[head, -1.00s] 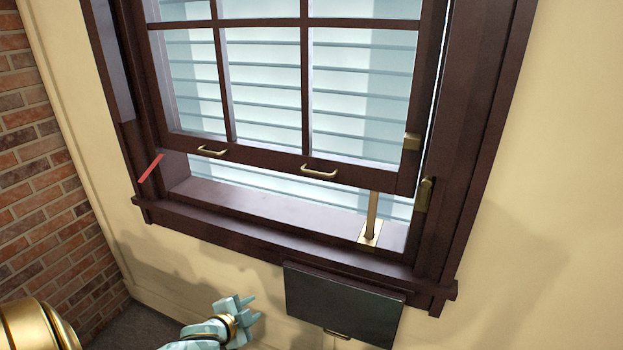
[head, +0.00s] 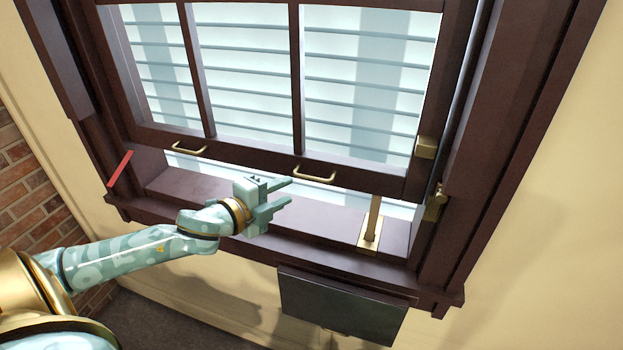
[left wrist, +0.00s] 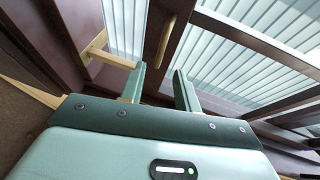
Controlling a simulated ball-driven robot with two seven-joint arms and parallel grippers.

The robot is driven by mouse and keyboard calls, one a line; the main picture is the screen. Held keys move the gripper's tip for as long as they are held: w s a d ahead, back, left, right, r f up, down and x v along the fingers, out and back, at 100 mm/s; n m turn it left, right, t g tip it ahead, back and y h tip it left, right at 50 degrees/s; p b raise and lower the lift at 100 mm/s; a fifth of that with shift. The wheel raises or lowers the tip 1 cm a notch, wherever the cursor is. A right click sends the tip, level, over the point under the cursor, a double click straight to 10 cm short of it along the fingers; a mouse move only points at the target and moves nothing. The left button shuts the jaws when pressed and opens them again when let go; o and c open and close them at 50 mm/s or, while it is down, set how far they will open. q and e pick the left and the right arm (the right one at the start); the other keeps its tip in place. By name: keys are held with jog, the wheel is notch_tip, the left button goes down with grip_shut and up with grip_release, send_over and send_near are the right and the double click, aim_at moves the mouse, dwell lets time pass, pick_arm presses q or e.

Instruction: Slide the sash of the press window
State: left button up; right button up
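The dark wood sash (head: 250,156) of the window stands partly raised, with a gap between its bottom rail and the sill (head: 215,192). Its rail carries a left brass handle (head: 188,149) and a right brass handle (head: 315,175). A brass prop (head: 374,222) stands upright on the sill under the sash's right part. My left gripper (head: 288,191) is open and empty, in front of the sill, below and left of the right handle. In the left wrist view its spread fingers (left wrist: 158,82) point toward a brass handle (left wrist: 167,42). My right gripper is out of view.
A brass block (head: 426,147) sits on the sash's right side, and a brass latch (head: 437,203) on the frame below it. A red strip (head: 120,168) marks the left jamb. A dark panel (head: 343,305) juts out below the sill. A brick wall (head: 30,190) is at left.

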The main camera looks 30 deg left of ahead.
aim_at(312, 179)
pick_arm(q)
jog(key=x, duration=0.9)
jog(key=shift+w+d, duration=0.2)
jog(key=shift+w, duration=0.15)
grip_shut()
